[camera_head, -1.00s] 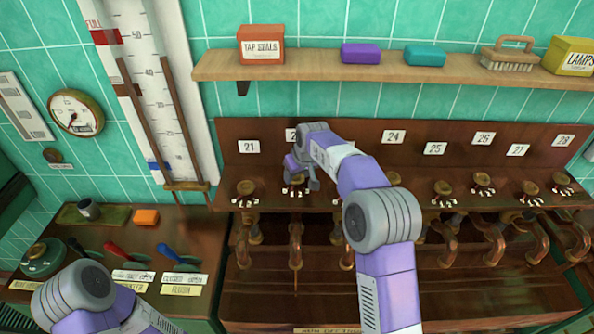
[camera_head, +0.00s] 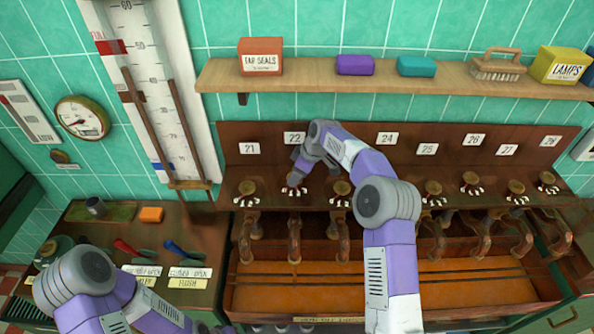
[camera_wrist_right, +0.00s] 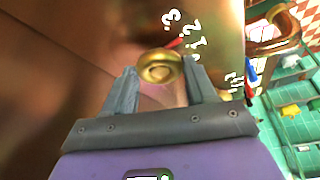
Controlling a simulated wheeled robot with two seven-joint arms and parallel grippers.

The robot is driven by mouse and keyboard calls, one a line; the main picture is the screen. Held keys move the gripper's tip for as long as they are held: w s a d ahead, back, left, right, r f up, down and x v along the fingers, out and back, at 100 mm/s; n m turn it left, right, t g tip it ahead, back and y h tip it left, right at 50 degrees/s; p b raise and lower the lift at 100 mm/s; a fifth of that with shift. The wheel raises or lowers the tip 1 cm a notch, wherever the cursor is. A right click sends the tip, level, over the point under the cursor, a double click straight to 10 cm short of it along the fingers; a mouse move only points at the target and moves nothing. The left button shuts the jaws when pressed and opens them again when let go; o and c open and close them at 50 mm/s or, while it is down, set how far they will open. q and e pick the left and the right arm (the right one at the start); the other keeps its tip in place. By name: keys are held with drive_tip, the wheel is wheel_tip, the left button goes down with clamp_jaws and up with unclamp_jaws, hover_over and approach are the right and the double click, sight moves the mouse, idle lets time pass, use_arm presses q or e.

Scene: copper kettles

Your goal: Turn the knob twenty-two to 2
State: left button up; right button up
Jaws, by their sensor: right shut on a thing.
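The brass knob twenty-two (camera_head: 294,178) sits on the wooden ledge below the label 22 (camera_head: 294,138), with white digits on the ledge in front of it. My right gripper (camera_head: 296,175) is at this knob from above. In the right wrist view, the round brass knob (camera_wrist_right: 158,69) lies between the two grey fingers of my right gripper (camera_wrist_right: 160,80), which is shut on it. White digits and a small red mark show beside it; which digit the knob points to cannot be told. My left arm shows at the lower left, but its gripper is out of view.
Similar knobs stand close by, including knob twenty-one (camera_head: 247,189) to the left and another knob (camera_head: 341,189) to the right. Curved copper pipes (camera_head: 294,240) hang below over a trough (camera_head: 400,290). A wooden shelf (camera_head: 300,82) with boxes runs above.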

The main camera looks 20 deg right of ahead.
idle(0.4)
drive_tip(key=o, duration=1.1)
drive_tip(key=shift+c, duration=0.2)
drive_tip(key=v, duration=0.7)
drive_tip(key=shift+r, duration=0.25)
drive_tip(key=shift+d, duration=0.15)
